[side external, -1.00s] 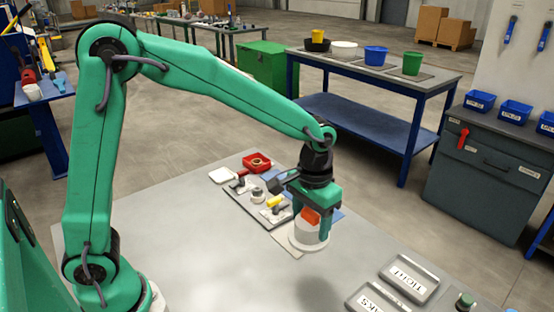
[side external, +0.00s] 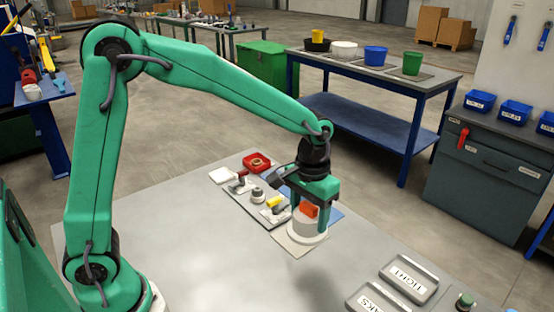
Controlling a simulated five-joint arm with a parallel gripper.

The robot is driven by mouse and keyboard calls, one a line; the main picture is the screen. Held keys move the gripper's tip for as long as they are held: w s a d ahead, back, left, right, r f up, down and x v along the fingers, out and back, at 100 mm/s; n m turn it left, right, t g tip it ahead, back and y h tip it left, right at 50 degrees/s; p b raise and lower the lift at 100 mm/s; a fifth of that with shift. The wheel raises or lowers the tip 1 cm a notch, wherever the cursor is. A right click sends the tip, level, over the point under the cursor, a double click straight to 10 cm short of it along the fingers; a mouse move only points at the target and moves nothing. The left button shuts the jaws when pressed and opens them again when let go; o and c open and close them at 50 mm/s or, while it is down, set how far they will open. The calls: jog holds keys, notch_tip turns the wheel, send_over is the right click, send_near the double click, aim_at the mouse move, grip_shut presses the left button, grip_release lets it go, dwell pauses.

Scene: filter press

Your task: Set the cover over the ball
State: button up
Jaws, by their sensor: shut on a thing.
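My gripper (side external: 312,212) is shut on the orange grip (side external: 310,210) of the cover. The cover (side external: 305,226) is a white, round piece with a wide flange at its bottom, and it looks upright. It is over or on a beige mat (side external: 292,246); I cannot tell whether its flange touches the mat. No ball shows. The cover and gripper hide what is under and behind them.
Left of the cover lies a grey board (side external: 245,200) with several small parts, including a yellow one (side external: 273,201). A red bin (side external: 257,168) stands behind it. Labelled grey trays (side external: 409,279) lie at the front right. The table's left front is clear.

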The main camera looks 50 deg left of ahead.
jog(key=w+a+n, duration=0.4)
jog(key=w+a, duration=0.1)
jog(key=a, duration=0.8)
jog(key=n, duration=0.4)
send_over(258, 188)
jog(key=shift+a+r, duration=0.1)
jog(key=shift+r, duration=0.15)
jog(key=shift+f, duration=0.2)
jog(key=shift+f, duration=4.95)
jog(key=shift+f, duration=0.35)
jog(key=o, duration=1.1)
jog(key=shift+r, duration=0.1)
